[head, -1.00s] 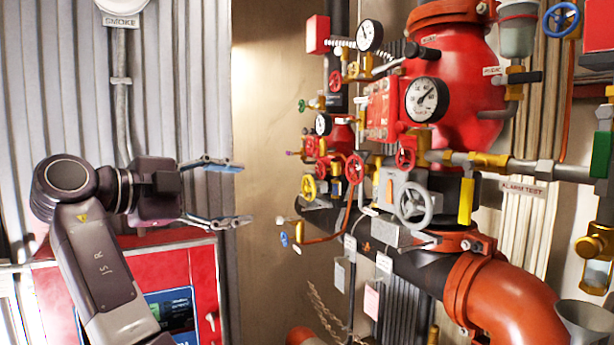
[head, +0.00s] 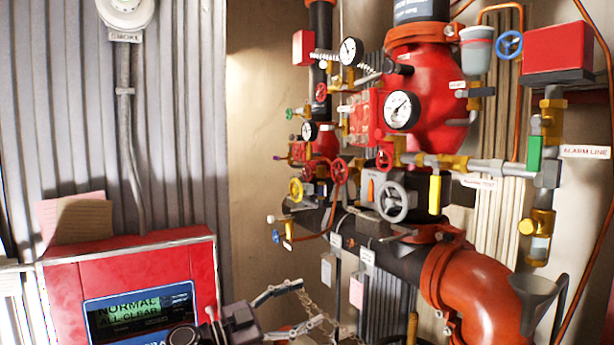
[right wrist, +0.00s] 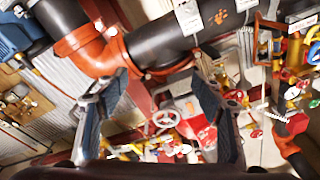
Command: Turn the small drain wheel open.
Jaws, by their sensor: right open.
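Several small hand wheels sit on the red valve assembly; I cannot tell which is the drain wheel. In the head view there is a grey wheel (head: 394,201) at the front, a yellow wheel (head: 296,190), red wheels (head: 339,171) and a small blue handle (head: 276,236) at lower left. My right gripper (head: 312,302) is open and empty at the bottom of the head view, below and left of these wheels. In the right wrist view its open fingers (right wrist: 161,80) frame a pale wheel (right wrist: 165,119) farther off, not touching it. My left gripper is out of view.
A red alarm panel (head: 130,280) reading NORMAL stands at the left. A large orange elbow pipe (head: 480,285) and a funnel (head: 535,290) are at lower right. A chain (head: 318,310) hangs by my right gripper. Bare wall (head: 255,150) lies left of the valves.

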